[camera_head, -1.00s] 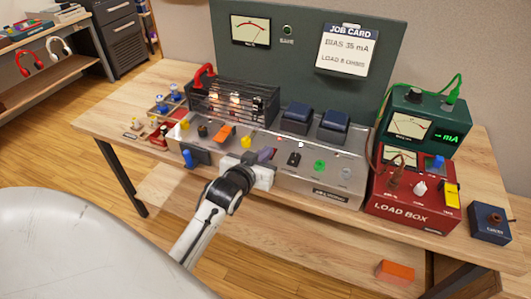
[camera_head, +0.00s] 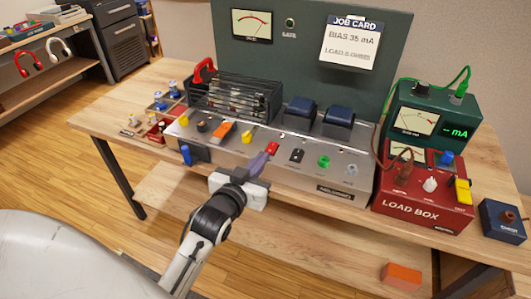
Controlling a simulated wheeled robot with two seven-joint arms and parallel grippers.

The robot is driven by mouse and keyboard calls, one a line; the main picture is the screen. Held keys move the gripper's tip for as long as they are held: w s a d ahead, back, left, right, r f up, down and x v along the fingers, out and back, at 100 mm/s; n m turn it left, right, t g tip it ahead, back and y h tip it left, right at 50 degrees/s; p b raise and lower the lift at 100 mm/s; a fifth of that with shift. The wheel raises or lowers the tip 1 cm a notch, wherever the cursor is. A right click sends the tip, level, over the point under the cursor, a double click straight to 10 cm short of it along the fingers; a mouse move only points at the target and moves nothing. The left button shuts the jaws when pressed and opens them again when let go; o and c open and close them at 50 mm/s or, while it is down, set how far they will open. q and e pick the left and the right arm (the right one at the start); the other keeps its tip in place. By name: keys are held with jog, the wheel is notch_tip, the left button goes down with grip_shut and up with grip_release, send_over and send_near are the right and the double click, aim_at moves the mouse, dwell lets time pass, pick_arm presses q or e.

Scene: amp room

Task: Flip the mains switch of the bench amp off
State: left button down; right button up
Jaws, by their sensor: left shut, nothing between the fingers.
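The bench amp (camera_head: 318,181) is a long silver chassis on the wooden bench, with knobs and switches along its sloping front. A red switch (camera_head: 272,147) near the middle of that panel appears to be the mains switch; its label cannot be read. My left gripper (camera_head: 262,158) is shut and empty, just below and left of the red switch. Whether its tips touch the switch cannot be told. The tubes behind the black cage (camera_head: 235,100) show no glow. My right gripper is not in view.
The panel also carries an orange switch (camera_head: 222,131), a yellow knob (camera_head: 247,137), a black switch (camera_head: 297,155) and a green knob (camera_head: 324,161). A red load box (camera_head: 420,205) and a green meter box (camera_head: 435,118) stand at the right. Bare bench lies at front left.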

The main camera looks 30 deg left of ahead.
pick_arm(q)
jog(key=v, duration=0.3)
jog(key=shift+r, duration=0.1)
dwell(0.4)
